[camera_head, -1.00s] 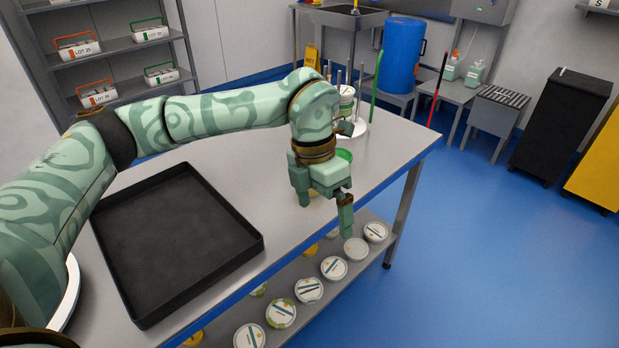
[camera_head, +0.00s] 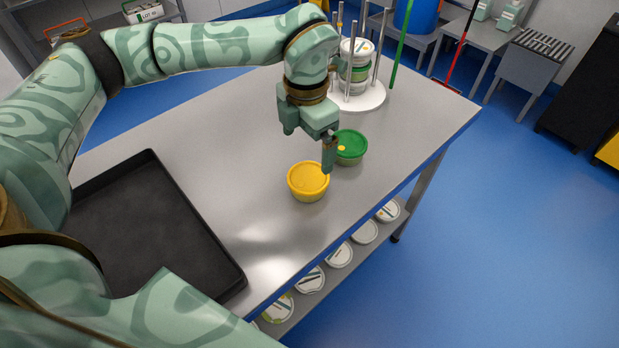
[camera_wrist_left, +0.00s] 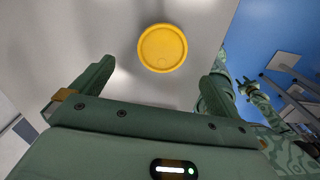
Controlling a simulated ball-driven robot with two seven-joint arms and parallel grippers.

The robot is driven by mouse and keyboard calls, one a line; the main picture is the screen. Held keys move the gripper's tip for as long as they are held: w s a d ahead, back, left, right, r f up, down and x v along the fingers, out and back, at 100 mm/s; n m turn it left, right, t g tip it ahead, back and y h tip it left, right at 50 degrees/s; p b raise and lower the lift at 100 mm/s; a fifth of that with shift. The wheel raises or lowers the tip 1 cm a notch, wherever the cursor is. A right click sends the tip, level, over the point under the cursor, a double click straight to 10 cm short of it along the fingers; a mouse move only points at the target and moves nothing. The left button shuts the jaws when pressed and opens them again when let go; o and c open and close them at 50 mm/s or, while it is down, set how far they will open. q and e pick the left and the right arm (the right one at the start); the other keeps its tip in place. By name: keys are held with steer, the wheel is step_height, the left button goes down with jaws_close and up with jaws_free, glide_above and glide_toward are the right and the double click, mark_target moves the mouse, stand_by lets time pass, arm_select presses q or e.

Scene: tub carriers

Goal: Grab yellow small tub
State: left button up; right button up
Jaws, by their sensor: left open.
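A small yellow tub (camera_head: 308,181) with a yellow lid stands upright on the grey steel table. My left gripper (camera_head: 309,146) is above and just behind it in the head view, pointing down, open and empty. One finger overlaps the lid's right edge in that view. In the left wrist view the yellow tub (camera_wrist_left: 162,48) lies beyond the fingertips, roughly centred between the two spread fingers, not held.
A green-lidded tub (camera_head: 351,146) stands close behind and right of the yellow one. A white round stand (camera_head: 368,97) with metal posts holds stacked tubs at the back. A black tray (camera_head: 150,160) lies left on the table. More tubs (camera_head: 339,255) line the lower shelf.

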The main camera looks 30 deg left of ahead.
arm_select(q)
glide_above(308, 177)
steer(key=f, duration=0.4)
steer(key=shift+w+a+f+b, duration=0.1)
steer(key=shift+w+a+b, duration=0.15)
steer(key=shift+w+b, duration=0.1)
steer(key=shift+f, duration=0.4)
steer(key=shift+s+d+f, duration=0.1)
steer(key=shift+f, duration=0.25)
steer(key=f+b, duration=0.1)
steer(key=f, duration=0.1)
steer(key=f+b, duration=0.1)
steer(key=f, duration=0.1)
steer(key=shift+s+d, duration=0.15)
steer(key=shift+s, duration=0.05)
steer(key=shift+f, duration=0.35)
steer(key=c, duration=0.9)
steer(key=shift+c, duration=0.8)
